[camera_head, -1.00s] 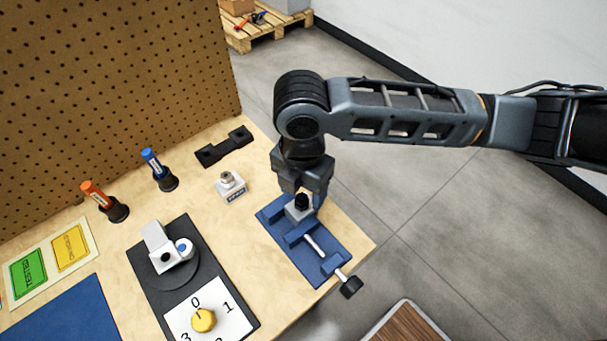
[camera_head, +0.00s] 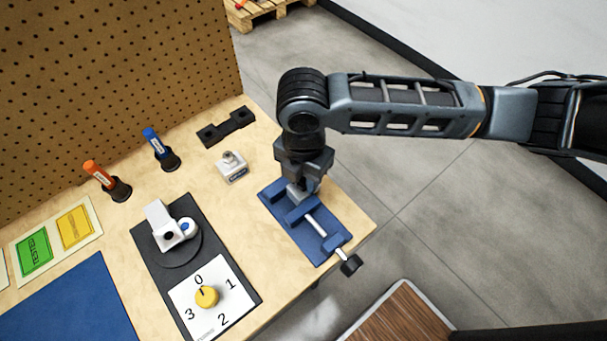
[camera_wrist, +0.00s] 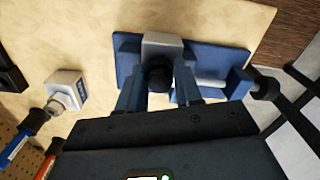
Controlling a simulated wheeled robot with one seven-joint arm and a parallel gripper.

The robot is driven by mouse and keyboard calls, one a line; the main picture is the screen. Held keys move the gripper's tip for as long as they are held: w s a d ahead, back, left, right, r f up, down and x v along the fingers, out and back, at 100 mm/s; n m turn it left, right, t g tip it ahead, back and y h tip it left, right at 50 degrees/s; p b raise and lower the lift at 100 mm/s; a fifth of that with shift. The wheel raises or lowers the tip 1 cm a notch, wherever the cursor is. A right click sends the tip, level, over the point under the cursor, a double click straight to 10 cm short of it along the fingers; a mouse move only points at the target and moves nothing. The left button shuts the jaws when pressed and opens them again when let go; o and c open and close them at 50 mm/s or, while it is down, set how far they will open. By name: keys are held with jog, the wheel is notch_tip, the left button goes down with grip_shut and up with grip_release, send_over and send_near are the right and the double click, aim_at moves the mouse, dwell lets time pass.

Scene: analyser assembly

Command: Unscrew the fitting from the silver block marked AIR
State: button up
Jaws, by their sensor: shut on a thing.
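A silver block (camera_wrist: 162,44) sits clamped in the blue vise (camera_head: 328,246), and the block (camera_head: 295,191) also shows just under my gripper in the head view. No AIR marking is readable on it. A dark fitting (camera_wrist: 158,77) stands on the block in the wrist view. My gripper (camera_wrist: 158,86) is shut on the fitting, one finger on each side. In the head view my gripper (camera_head: 303,183) points down over the vise and hides the fitting.
A second silver block (camera_head: 233,168) with a metal fitting and a blue label stands to the left. A black bracket (camera_head: 226,127), two markers in holders, a fixture (camera_head: 172,230) and a yellow dial (camera_head: 206,296) share the bench. The bench's right edge is close to the vise.

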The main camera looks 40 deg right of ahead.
jog(key=c, duration=0.4)
jog(key=n+b, duration=0.1)
jog(key=n, duration=0.1)
jog(key=shift+f+n, duration=0.1)
jog(key=shift+n, duration=0.9)
jog(key=n+b, duration=0.1)
jog(key=n, duration=0.2)
jog(key=shift+b, duration=0.35)
jog(key=shift+n, duration=0.5)
jog(key=n+b, duration=0.1)
jog(key=n, duration=0.3)
